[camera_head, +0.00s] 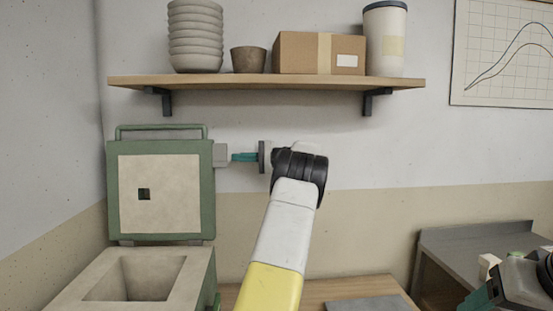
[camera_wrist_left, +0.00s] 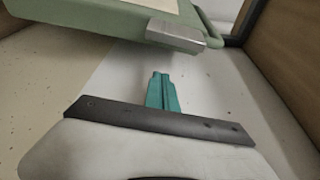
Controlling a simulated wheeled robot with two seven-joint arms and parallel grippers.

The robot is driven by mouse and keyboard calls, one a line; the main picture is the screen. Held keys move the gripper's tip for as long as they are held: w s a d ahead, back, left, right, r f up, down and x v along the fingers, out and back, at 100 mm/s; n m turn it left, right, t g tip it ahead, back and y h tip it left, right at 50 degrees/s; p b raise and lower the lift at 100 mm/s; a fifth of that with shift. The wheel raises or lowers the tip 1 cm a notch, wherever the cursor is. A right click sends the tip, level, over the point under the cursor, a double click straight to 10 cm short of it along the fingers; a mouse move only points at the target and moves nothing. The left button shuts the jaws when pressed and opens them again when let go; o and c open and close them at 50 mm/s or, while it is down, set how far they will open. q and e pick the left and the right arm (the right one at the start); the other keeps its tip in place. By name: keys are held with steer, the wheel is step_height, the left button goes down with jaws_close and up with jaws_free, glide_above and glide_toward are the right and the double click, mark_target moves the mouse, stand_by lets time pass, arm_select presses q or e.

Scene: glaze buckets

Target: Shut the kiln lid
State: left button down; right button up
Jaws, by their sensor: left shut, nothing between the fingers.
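The kiln lid (camera_head: 180,195) stands upright and open behind the kiln body (camera_head: 78,285), whose square chamber is uncovered. The lid has a green frame, a cream inner panel with a small dark square, and a green bar along its top. A grey metal tab (camera_head: 220,155) juts from its right edge; it also shows in the left wrist view (camera_wrist_left: 177,36). My left gripper (camera_head: 234,157) is shut and empty, its teal fingers (camera_wrist_left: 160,92) pointing at the tab from the right, with a gap in the wrist view. Teal parts that look like my right gripper (camera_head: 478,300) show at bottom right, partly cut off.
A wall shelf (camera_head: 260,84) above my left gripper carries stacked bowls (camera_head: 195,35), a brown pot (camera_head: 248,60), a cardboard box (camera_head: 300,55) and a tall pale container (camera_head: 385,35). A wooden table (camera_head: 330,287) with a grey slab (camera_head: 368,304) lies below. A grey bench (camera_head: 465,243) stands at right.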

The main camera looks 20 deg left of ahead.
arm_select(q)
steer(key=shift+s+r, duration=0.15)
steer(key=shift+s, duration=0.8)
steer(key=shift+s+r, duration=0.1)
steer(key=shift+s, duration=0.85)
steer(key=shift+s+d, duration=0.1)
